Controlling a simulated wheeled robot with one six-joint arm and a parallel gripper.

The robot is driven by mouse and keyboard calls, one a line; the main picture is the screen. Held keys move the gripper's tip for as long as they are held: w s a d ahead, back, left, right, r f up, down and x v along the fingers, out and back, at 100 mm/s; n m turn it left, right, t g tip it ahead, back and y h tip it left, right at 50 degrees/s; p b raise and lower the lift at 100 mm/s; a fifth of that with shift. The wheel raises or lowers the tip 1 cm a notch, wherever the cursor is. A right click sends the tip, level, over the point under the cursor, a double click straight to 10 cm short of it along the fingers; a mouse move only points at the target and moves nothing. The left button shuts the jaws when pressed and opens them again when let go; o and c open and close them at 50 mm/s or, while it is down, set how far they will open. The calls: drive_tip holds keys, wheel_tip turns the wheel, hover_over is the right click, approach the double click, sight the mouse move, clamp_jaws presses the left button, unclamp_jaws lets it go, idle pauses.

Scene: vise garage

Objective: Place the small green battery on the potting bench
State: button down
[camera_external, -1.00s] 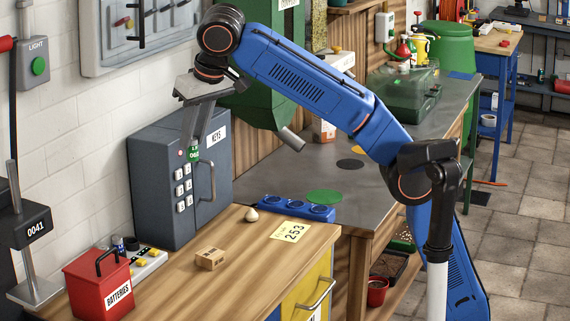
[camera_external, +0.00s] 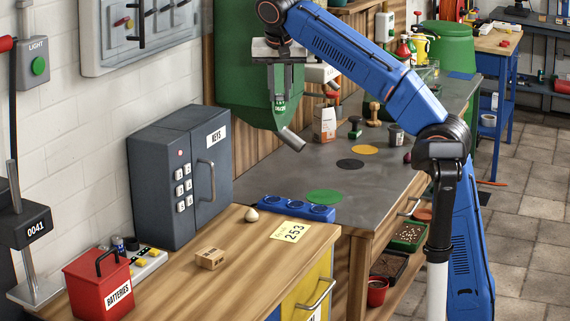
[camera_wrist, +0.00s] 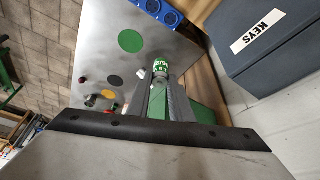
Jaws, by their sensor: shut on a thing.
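My gripper (camera_external: 279,92) is shut on the small green battery (camera_external: 279,103), which hangs upright from the fingertips in front of the green hopper. In the wrist view the battery (camera_wrist: 161,67) shows its green label and pale end between the fingers. The potting bench (camera_external: 265,178) has a bare grey top with green, black and yellow round spots. The battery is above its back part, clear of the top. The bench top (camera_wrist: 150,45) also shows behind the battery in the wrist view.
The green hopper (camera_external: 236,70) and its metal spout (camera_external: 291,139) stand close to the gripper. A paper bag (camera_external: 325,124), stampers and a small cup stand at the bench's far part. A blue charger (camera_external: 296,208) lies near the wooden counter (camera_external: 200,287). A grey key cabinet (camera_external: 165,180) stands left.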

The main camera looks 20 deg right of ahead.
drive_tip(key=w+d+m+g+h, duration=0.1)
drive_tip(key=w+d+m, duration=0.15)
drive_tip(key=d, duration=0.95)
drive_tip(key=w+d+m+g+h, duration=0.15)
drive_tip(key=d+m, duration=0.25)
drive_tip(key=d, duration=0.7)
drive_tip(key=shift+t+y, duration=0.25)
drive_tip(key=shift+t, duration=0.2)
drive_tip(key=f, duration=2.8)
drive_tip(key=shift+w+d+f, duration=0.1)
drive_tip(key=shift+w+f, duration=0.1)
drive_tip(key=shift+w, duration=0.05)
drive_tip(key=shift+f, duration=0.15)
drive_tip(key=c, duration=1.6)
unclamp_jaws()
